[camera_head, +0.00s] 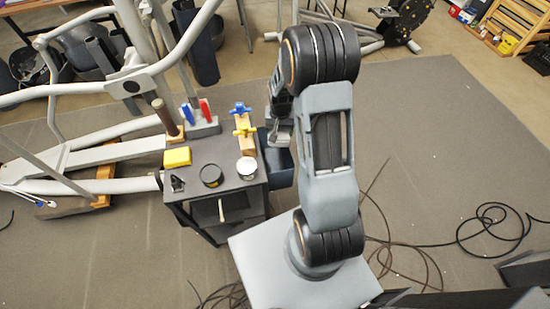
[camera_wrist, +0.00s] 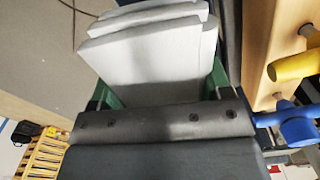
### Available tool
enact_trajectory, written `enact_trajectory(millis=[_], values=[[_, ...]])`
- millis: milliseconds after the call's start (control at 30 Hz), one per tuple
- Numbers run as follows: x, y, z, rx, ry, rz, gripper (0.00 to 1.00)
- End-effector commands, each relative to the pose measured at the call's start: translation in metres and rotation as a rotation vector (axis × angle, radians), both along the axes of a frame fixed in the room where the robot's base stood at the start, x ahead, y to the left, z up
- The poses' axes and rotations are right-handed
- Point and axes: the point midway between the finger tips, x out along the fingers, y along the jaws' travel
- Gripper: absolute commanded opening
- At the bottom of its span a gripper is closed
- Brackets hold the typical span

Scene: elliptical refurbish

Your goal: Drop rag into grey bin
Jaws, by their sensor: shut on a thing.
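The rag (camera_wrist: 150,55) is a pale grey-white folded piece filling the middle of the wrist view. My gripper (camera_wrist: 160,92) is shut on it, with green finger parts showing at its left and right edges. In the head view my gripper (camera_head: 280,122) points down at the right side of the cart, partly hidden by my arm. A dark blue-grey bin (camera_head: 278,170) sits against the cart's right side, below and close to my gripper. I cannot see into it, and cannot tell how far above it the rag is.
The dark cart (camera_head: 228,178) carries a yellow block (camera_head: 177,157), a black tin (camera_head: 211,175), a white-topped tin (camera_head: 247,168) and a wooden block with blue and yellow handles (camera_head: 243,130). An elliptical machine (camera_head: 110,155) stands left. Cables (camera_head: 490,225) lie on the floor at right.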

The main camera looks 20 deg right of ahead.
Motion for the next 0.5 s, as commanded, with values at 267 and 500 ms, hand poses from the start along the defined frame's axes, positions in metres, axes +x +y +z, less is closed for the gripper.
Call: enact_trajectory(millis=[267, 500], values=[[0.0, 0.001, -0.034, 0.0, 0.001, 0.003, 0.5], [0.0, 0.002, -0.046, 0.0, 0.0, 0.004, 0.5]])
